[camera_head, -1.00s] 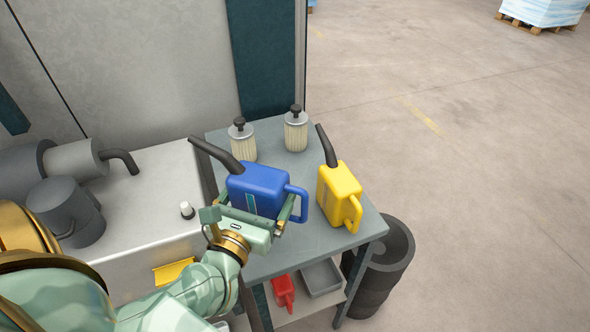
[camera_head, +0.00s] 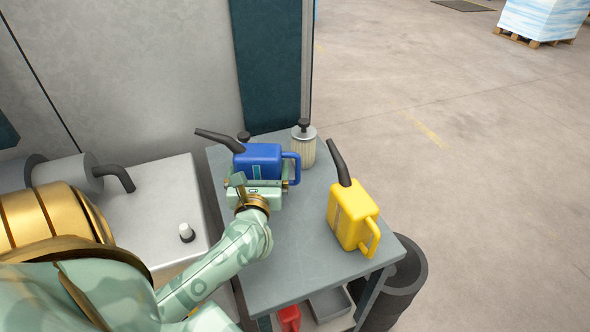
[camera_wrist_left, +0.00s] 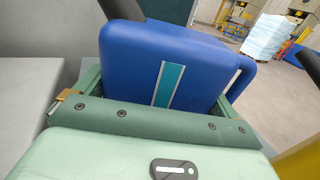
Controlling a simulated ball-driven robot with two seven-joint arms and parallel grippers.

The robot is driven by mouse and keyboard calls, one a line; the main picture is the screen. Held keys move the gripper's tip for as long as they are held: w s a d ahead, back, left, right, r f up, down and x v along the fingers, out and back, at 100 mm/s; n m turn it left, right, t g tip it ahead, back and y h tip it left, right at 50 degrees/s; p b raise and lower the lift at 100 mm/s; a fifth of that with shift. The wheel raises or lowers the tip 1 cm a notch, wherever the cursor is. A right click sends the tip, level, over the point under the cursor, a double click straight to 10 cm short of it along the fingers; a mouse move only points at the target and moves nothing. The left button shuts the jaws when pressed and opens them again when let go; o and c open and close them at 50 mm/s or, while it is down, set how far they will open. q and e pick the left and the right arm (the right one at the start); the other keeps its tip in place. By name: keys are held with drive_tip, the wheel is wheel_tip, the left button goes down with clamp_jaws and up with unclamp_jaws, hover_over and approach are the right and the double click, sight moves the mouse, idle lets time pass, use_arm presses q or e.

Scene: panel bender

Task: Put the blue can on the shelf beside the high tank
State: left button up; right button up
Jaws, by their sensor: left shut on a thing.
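The blue can (camera_head: 258,160), with a dark spout pointing left and a handle on the right, is upright in my left gripper (camera_head: 262,184). The gripper is shut on its body, and the can looks raised over the back part of the grey shelf top (camera_head: 300,235). In the left wrist view the blue can (camera_wrist_left: 165,65) fills the space between the fingers (camera_wrist_left: 160,100). The high tank is not clearly identifiable. My right gripper is not in view.
A yellow can (camera_head: 352,215) stands on the shelf top at the right. A filter cartridge (camera_head: 304,146) stands close behind the blue can; another is mostly hidden by it. Black tyres or rings (camera_head: 405,280) stand at right. A grey machine (camera_head: 160,205) stands at left.

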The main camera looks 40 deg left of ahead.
use_arm(q)
drive_tip(key=w+d+f, duration=0.1)
drive_tip(key=w, duration=0.1)
drive_tip(key=w+d+f+b, duration=0.1)
drive_tip(key=w, duration=0.2)
drive_tip(key=w+d+f+b, duration=0.1)
drive_tip(key=w+d, duration=0.1)
drive_tip(key=shift+w+f, duration=0.35)
drive_tip(key=shift+r, duration=0.1)
drive_tip(key=o, duration=1)
